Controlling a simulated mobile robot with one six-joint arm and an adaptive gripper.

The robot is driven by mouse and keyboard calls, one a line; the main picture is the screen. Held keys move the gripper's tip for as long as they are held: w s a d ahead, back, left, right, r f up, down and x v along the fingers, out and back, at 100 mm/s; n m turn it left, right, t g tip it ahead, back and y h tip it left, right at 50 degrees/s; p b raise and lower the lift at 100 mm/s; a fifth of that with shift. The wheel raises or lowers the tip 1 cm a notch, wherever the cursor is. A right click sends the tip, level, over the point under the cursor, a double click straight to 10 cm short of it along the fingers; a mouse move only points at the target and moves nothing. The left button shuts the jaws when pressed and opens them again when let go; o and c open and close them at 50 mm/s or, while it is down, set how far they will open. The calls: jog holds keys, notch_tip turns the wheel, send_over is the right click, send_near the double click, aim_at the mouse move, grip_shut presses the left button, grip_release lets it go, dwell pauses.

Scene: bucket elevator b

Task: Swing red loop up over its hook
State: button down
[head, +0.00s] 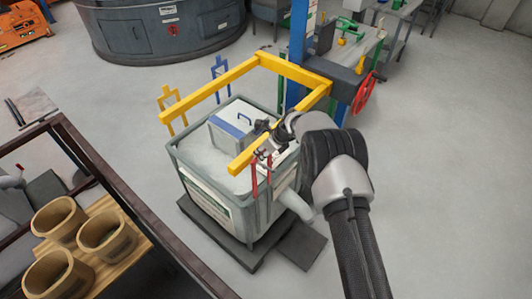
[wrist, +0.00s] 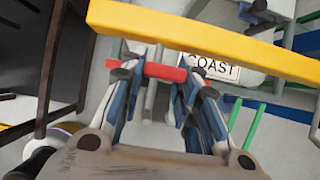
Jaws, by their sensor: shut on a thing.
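The red loop (head: 255,185) hangs at the near right corner of the white bulk bag (head: 212,172), below the near end of the yellow lifting frame (head: 250,157). My gripper (head: 263,147) is right at that frame end and partly hides it in the head view. In the wrist view my gripper (wrist: 160,78) is shut on a red bar of the loop (wrist: 165,72), which lies crosswise between the fingers. The yellow beam (wrist: 215,38) crosses just beyond the fingertips. I cannot make out the hook for the red loop.
A blue loop (head: 221,66) and a yellow loop (head: 172,108) stand at the frame's far and left sides. A blue column (head: 297,50) and red handwheel (head: 364,93) stand behind. A rack with pots (head: 106,234) is at left.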

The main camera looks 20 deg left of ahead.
jog(key=shift+w+a+r, duration=0.1)
jog(key=shift+a+r, duration=0.1)
jog(key=shift+a, duration=0.05)
jog(key=c, duration=1.7)
grip_release()
jog(key=shift+o, duration=1.4)
jog(key=shift+a+f, duration=0.1)
jog(key=shift+a, duration=0.05)
jog(key=shift+o, duration=1.1)
jog(key=v, duration=1.2)
